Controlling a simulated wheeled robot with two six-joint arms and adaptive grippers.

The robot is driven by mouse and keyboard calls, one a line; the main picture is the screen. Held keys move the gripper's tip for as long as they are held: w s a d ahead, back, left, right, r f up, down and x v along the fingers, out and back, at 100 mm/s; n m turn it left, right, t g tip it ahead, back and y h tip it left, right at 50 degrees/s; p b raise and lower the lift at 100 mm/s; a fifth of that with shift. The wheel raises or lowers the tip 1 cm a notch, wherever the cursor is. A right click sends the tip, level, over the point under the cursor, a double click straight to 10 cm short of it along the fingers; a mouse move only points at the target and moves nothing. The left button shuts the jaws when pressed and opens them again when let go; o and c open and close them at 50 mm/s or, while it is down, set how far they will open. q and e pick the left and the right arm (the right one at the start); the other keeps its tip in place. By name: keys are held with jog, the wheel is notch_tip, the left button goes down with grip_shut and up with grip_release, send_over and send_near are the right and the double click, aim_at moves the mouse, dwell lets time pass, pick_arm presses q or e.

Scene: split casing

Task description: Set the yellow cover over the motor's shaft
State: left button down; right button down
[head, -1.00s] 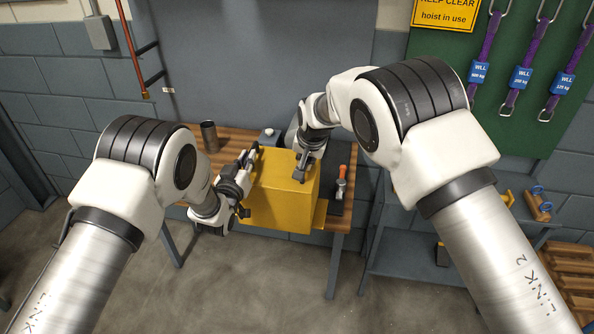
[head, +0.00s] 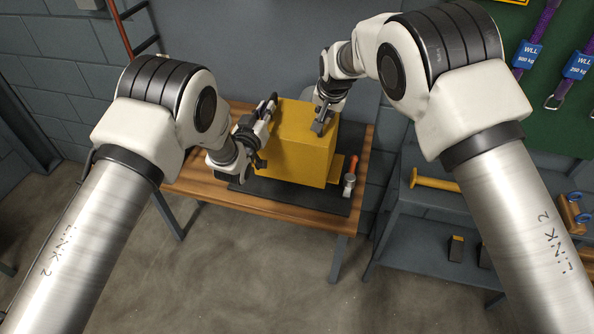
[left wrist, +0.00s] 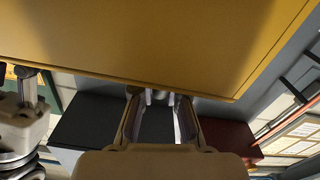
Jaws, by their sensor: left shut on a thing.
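The yellow cover (head: 304,153) is a large box at the middle of the bench, over the dark mat. It also fills the top of the left wrist view (left wrist: 150,40). My left gripper (head: 266,133) is at its left side, shut on it; in the left wrist view the fingertips (left wrist: 158,97) reach the cover's edge and are partly hidden. My right gripper (head: 320,122) points down at the top right of the cover; its jaws are too small to judge. The motor and its shaft are not visible in the head view. I cannot tell whether the cover rests or hangs.
The wooden bench (head: 205,185) carries the dark mat (head: 300,197), clear in front of the cover. A red-handled hammer (head: 350,175) lies close to the cover's right. A grey shelf (head: 430,198) with a yellow bar (head: 435,184) stands at the right. The floor in front is free.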

pick_arm(q)
jog(key=shift+d, duration=0.1)
pick_arm(e)
jog(key=shift+a+f, duration=0.1)
jog(key=shift+f, duration=0.05)
